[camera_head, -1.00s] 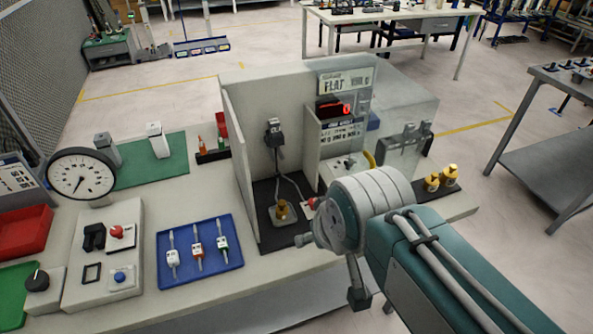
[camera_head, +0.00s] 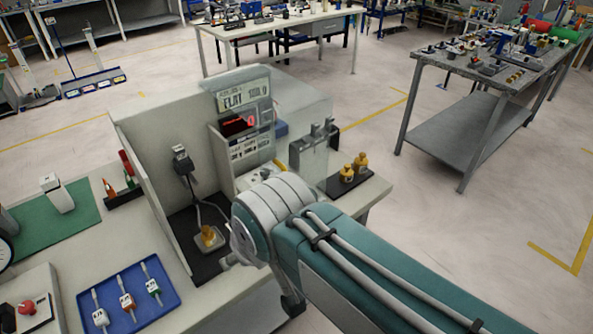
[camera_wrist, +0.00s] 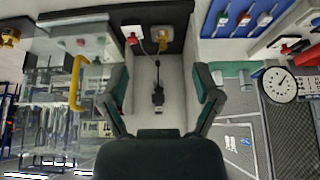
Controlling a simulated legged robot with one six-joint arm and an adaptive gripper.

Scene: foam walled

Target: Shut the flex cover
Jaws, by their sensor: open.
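The clear flex cover (camera_wrist: 60,75) shows at the left of the wrist view, with a yellow handle (camera_wrist: 76,83) on it. In the head view the clear panel (camera_head: 304,105) stands at the right side of the walled booth, swung away from its front, so the booth is open. The yellow handle (camera_head: 280,167) shows only partly above my arm. My gripper (camera_wrist: 160,88) is open and empty in the wrist view, facing the booth. The handle lies left of its left finger, apart from it.
The booth's left wall (camera_head: 143,185) stands upright. Inside are a small brass piece (camera_head: 208,235) on a base and a cable. A blue tray (camera_head: 128,297) is to the left. Brass weights (camera_head: 354,167) stand on a dark strip at right. Open floor lies beyond the bench's right end.

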